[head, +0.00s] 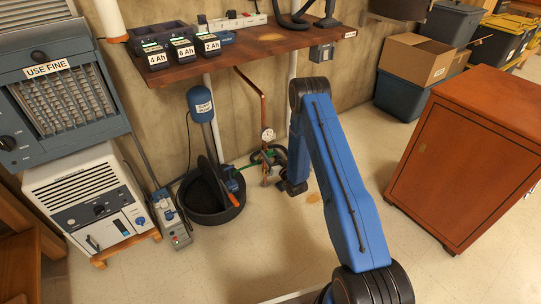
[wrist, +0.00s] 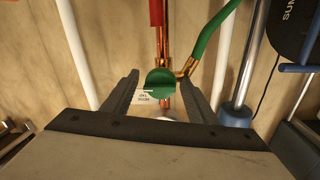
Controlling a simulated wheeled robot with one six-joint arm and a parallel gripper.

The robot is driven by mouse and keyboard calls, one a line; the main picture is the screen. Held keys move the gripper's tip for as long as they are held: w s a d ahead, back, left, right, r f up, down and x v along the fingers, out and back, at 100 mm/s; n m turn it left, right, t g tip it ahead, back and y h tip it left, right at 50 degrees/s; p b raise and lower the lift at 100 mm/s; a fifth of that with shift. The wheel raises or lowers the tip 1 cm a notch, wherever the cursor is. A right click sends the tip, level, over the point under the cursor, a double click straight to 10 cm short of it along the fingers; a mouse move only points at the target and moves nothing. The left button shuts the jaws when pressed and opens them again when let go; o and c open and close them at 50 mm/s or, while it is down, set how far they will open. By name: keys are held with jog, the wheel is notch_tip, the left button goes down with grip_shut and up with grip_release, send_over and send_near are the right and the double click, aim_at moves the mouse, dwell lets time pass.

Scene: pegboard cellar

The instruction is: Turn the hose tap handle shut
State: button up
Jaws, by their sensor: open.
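The hose tap's green handle (wrist: 160,84) shows in the wrist view on a copper pipe (wrist: 165,45), between my gripper's two dark fingers. A small white tag (wrist: 145,97) with print hangs by it. My gripper (wrist: 160,78) is open, with a gap on each side of the handle; I cannot tell how deep the handle sits between the fingers. A green hose (wrist: 212,35) joins a brass fitting beside the handle.
A round gauge (head: 268,135) sits on the copper pipe. A black tub (head: 208,212) and the blue sump pump (head: 201,104) stand left of the tap. A wooden shelf (head: 265,45) with battery packs is above. An orange cabinet (head: 470,150) stands right; floor between is clear.

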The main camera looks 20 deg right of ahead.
jog(key=shift+c, duration=0.7)
jog(key=c, duration=0.9)
jog(key=shift+o, duration=0.2)
jog(key=shift+n, duration=0.5)
jog(key=n, duration=0.4)
jog(key=shift+a, duration=0.1)
jog(key=n, duration=0.4)
jog(key=shift+n+t+y, duration=0.3)
jog(key=shift+y, duration=0.1)
jog(key=n, duration=0.5)
jog(key=shift+a+f+y, duration=0.1)
jog(key=shift+y, duration=0.2)
jog(key=shift+s+n+y, duration=0.1)
jog(key=shift+n+y, duration=0.3)
jog(key=shift+n, duration=1.8)
jog(key=shift+f+n, duration=0.1)
jog(key=shift+n, duration=0.2)
